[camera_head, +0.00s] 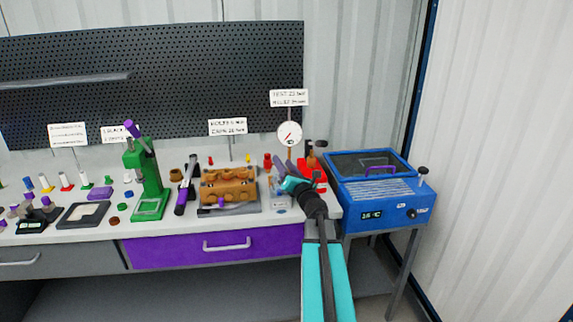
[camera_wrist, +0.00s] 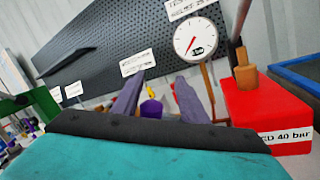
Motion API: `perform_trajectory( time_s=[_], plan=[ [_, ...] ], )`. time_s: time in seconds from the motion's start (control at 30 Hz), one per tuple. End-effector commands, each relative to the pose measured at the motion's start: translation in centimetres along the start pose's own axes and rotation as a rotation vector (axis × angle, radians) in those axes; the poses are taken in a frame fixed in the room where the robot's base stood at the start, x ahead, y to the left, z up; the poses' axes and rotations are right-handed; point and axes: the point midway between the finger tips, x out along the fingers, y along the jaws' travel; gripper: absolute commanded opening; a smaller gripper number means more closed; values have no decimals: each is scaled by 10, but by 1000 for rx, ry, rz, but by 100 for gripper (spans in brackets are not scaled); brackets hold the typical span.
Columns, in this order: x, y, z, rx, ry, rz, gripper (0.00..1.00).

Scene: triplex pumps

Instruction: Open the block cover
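No part is labelled as the block cover in readable text. The brown block (camera_head: 228,188) with several round recesses sits on a grey base on the bench, left of my gripper. A blue box (camera_head: 380,195) at the right has a shut dark-windowed lid (camera_head: 366,162) with a purple handle (camera_head: 381,170) and an 18 °C display. My gripper (camera_head: 284,168) is over the bench between the block and the blue box, nearer the block. In the wrist view my gripper (camera_wrist: 156,84) has its two purple fingers apart. A purple knob (camera_wrist: 151,108) shows between them, seemingly beyond; contact cannot be told.
A red unit (camera_wrist: 268,115) labelled 40 bar and a dial gauge (camera_wrist: 195,38) stand close to my gripper. A green press (camera_head: 147,180) and small parts fill the bench's left. The purple drawer (camera_head: 215,249) is shut. The perforated board (camera_head: 200,80) stands behind.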

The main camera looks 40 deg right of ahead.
Motion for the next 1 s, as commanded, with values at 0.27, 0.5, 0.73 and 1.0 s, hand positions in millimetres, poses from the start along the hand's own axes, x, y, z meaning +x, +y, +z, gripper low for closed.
perform_trajectory(
  time_s=[0.27,0.5,0.73,1.0],
  plan=[
    [0,1,0,1,0,2,40],
    [-7,1,0,1,0,2,40],
    [-26,1,-1,1,0,1,40],
    [-54,1,-1,1,0,1,40]
  ],
)
